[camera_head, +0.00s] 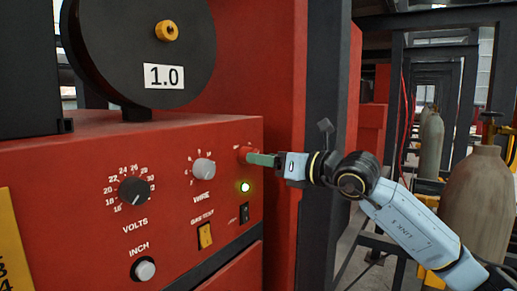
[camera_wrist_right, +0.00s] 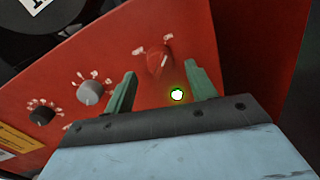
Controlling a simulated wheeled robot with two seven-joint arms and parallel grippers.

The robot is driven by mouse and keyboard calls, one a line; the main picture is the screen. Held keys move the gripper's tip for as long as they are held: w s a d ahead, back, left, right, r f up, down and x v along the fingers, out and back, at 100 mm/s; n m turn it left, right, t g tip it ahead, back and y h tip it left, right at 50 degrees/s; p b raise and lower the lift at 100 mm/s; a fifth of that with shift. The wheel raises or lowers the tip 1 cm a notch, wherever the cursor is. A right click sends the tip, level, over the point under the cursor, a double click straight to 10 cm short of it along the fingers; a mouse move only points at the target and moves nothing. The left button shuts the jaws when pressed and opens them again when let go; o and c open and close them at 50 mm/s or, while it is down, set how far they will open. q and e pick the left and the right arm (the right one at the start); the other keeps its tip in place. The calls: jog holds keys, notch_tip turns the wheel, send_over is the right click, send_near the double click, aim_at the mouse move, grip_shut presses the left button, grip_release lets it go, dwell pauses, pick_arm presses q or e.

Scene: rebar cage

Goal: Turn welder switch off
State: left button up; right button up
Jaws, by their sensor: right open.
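The red welder (camera_head: 90,165) fills the left of the head view. A red rotary switch (camera_head: 247,152) sits at the upper right of its front panel. In the right wrist view the red switch (camera_wrist_right: 157,58), with a pale pointer line, lies between my open fingertips. My right gripper (camera_head: 262,159) reaches in from the right, its green fingers at the switch and partly covering it. It also shows in the wrist view (camera_wrist_right: 160,70); I cannot tell whether the fingers touch the switch. A green lamp (camera_head: 245,187) glows below the switch. My left gripper is not in view.
The panel also has a grey wire knob (camera_head: 204,168), a black volts knob (camera_head: 134,190), a yellow rocker (camera_head: 205,235) and a small black rocker (camera_head: 244,213). A wire spool (camera_head: 140,50) stands on top. A gas cylinder (camera_head: 475,205) stands at right.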

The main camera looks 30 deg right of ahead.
jog(key=x, duration=0.2)
jog(key=shift+w+a+p, duration=0.2)
jog(key=shift+w+p, duration=0.15)
jog(key=shift+p, duration=0.05)
jog(key=c, duration=1)
